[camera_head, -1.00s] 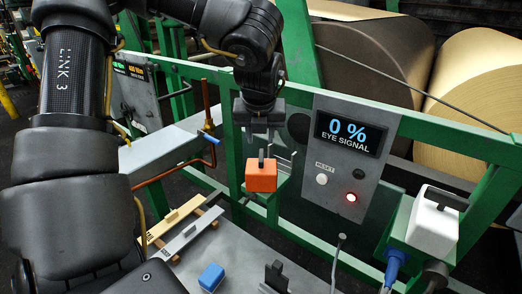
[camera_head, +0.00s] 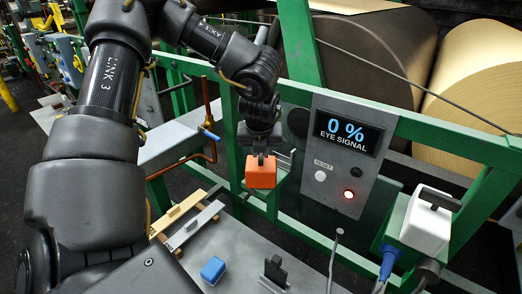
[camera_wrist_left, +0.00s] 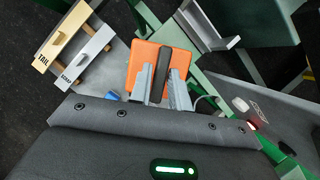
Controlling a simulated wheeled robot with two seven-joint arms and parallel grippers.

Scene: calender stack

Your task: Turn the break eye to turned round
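The likely break eye is an orange block (camera_head: 261,178) with a black upright handle, set on a green bracket left of the signal panel; none of its markings are readable. In the left wrist view, the orange block (camera_wrist_left: 143,57) lies directly in front of the gripper. My left gripper (camera_head: 261,147) is just above the block. In the wrist view, the fingers of my left gripper (camera_wrist_left: 163,75) stand on both sides of the handle; whether they press on it is unclear. The signal panel (camera_head: 320,198) reads 0 % EYE SIGNAL with a red light lit. My right gripper is not in view.
A white block (camera_head: 425,228) with a black handle sits on the right rail. A blue block (camera_head: 213,270) and a black clip-like piece (camera_head: 275,270) are on the grey table below. Wooden-based TAIL and grey bars lie left. Green rails and large paper rolls (camera_head: 480,90) stand behind.

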